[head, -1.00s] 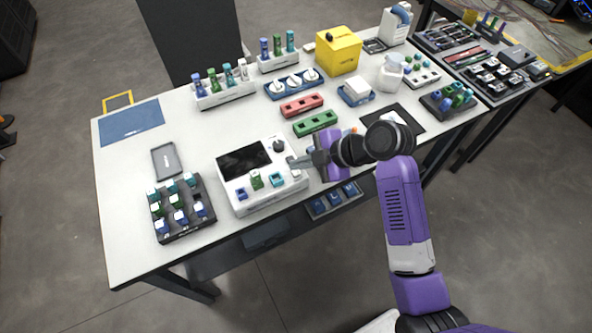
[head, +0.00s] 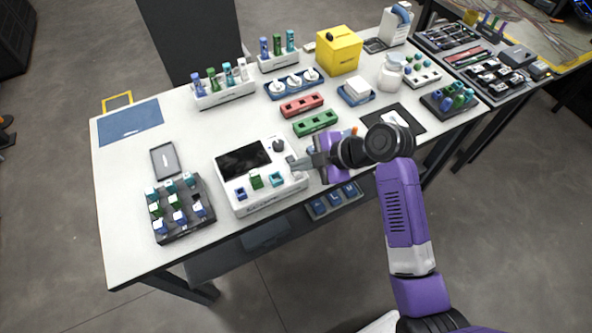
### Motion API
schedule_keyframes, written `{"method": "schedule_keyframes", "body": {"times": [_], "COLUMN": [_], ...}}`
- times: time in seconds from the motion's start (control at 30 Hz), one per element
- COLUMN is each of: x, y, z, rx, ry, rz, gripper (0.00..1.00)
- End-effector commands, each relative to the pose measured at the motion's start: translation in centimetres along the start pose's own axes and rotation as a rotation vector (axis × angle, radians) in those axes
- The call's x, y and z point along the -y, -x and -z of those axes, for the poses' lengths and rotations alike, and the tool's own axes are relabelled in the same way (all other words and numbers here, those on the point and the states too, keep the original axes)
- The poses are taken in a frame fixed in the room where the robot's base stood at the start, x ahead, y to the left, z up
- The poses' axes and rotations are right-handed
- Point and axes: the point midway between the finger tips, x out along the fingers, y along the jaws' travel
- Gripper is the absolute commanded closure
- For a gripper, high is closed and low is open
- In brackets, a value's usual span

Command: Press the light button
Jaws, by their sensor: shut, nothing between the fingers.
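The white splicer device (head: 262,202) sits at the front of the table. It has a dark screen (head: 243,159), a dark round knob (head: 278,145), and a green part (head: 256,181), a blue part (head: 241,193) and a teal part (head: 276,179) along its front. I cannot single out a light button at this size. My gripper (head: 292,164) is shut and empty, its tips over or beside the device's right edge. Whether the tips touch the device cannot be told. The gripper and wrist hide part of the device's right side and the table behind it.
A dark tray of several capped parts (head: 181,212) lies left of the device, with a small grey tray (head: 165,160) behind it. Green (head: 316,123) and red (head: 302,106) holders lie behind my gripper. A yellow box (head: 338,50) stands at the back. The table's left front is bare.

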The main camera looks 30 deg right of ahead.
Motion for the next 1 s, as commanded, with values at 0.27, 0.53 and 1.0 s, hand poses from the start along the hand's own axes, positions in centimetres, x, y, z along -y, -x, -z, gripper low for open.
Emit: {"method": "schedule_keyframes", "body": {"times": [0.27, 0.53, 1.0], "x": [0.2, 0.4, -0.4], "y": [-0.3, -0.5, 0.6], "z": [-0.2, -0.3, 0.4], "rx": [0.000, 0.000, 0.000], "ry": [0.000, 0.000, 0.000], "rz": [0.000, 0.000, 0.000], "gripper": [1.00, 1.00, 1.00]}}
